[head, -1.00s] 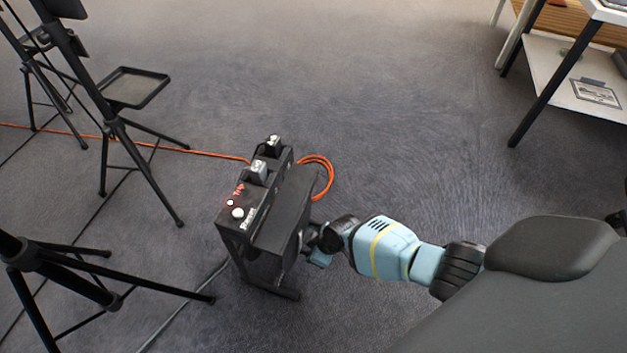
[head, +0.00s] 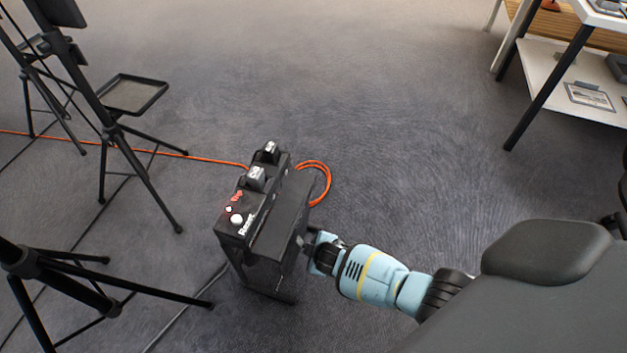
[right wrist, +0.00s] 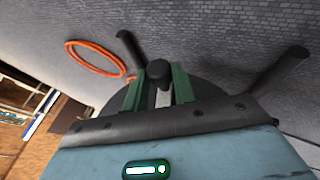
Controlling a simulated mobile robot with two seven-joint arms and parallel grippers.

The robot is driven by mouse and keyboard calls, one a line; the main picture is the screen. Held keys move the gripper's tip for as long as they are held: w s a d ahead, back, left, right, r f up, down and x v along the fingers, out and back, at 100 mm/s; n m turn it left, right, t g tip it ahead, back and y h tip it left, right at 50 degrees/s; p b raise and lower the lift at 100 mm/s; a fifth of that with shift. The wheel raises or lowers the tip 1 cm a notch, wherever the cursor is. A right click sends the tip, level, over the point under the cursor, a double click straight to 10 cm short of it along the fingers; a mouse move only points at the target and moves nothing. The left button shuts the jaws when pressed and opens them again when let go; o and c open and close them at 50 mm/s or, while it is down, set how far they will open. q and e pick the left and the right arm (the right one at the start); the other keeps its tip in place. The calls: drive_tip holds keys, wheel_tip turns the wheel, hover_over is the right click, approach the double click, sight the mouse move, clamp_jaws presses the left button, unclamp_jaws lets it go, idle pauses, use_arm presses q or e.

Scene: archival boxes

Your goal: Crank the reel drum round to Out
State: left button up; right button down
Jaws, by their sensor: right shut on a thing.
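The reel (head: 290,215) is a black unit standing on the carpet in the middle of the head view, with its drum side facing right. My right gripper (head: 308,248) is at that right side. In the right wrist view, the right gripper's green fingers (right wrist: 160,92) are shut on a black crank knob (right wrist: 159,74), with the dark round drum (right wrist: 205,95) behind it. Most of the crank and any Out mark are hidden from the head view. My left gripper is not in view.
The unit's top has a white Reset button (head: 236,219), a small red light and plugs (head: 255,178). Orange cable (head: 326,180) lies coiled behind it. Black tripod stands (head: 130,160) crowd the left; a white-shelved table (head: 560,75) stands at back right. Carpet between is clear.

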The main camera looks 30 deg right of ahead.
drive_tip(key=shift+w+d+t+h+b, duration=0.15)
drive_tip(key=shift+d+t+h+b, duration=0.25)
drive_tip(key=shift+h+b, duration=0.3)
drive_tip(key=shift+r, duration=0.1)
drive_tip(key=c, duration=1.1)
unclamp_jaws()
drive_tip(key=shift+c, duration=0.2)
drive_tip(key=shift+w, duration=0.1)
drive_tip(key=p+v, duration=0.5)
drive_tip(key=v, duration=0.3)
